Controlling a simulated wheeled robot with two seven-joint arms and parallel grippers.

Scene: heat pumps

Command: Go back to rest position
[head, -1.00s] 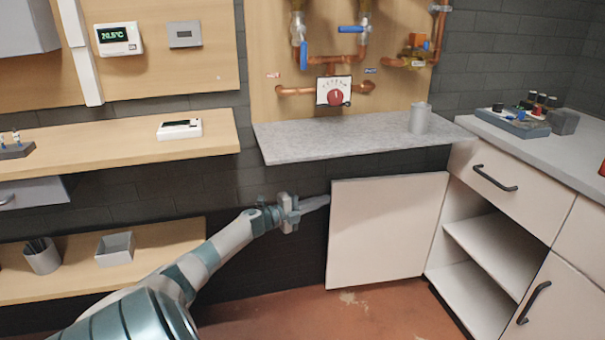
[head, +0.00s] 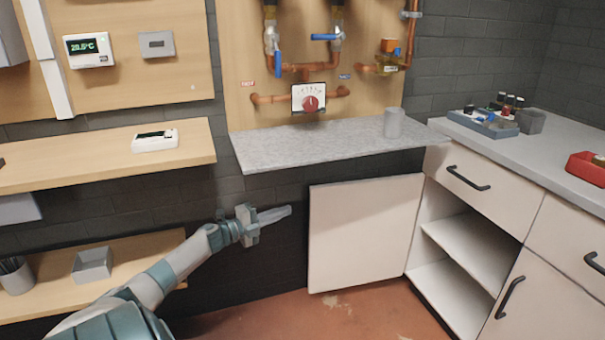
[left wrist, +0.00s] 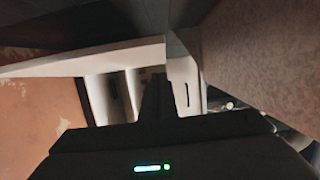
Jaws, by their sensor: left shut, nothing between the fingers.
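My left gripper (head: 288,213) is shut and empty. It points right, in front of the dark wall, just left of the open cabinet door (head: 362,235) and below the grey stone shelf (head: 330,143). A small gap shows between its fingertips and the door. In the left wrist view the shut fingers (left wrist: 157,98) are dark, with a pale panel edge and drawer fronts beyond them. My right gripper does not show in either view.
The white cabinet (head: 462,262) stands open with bare inner shelves. A grey cup (head: 393,122) stands on the stone shelf. Wooden shelves (head: 110,165) lie at the left, with a grey box (head: 92,264) on the lower one. Reddish floor (head: 330,318) is clear in front.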

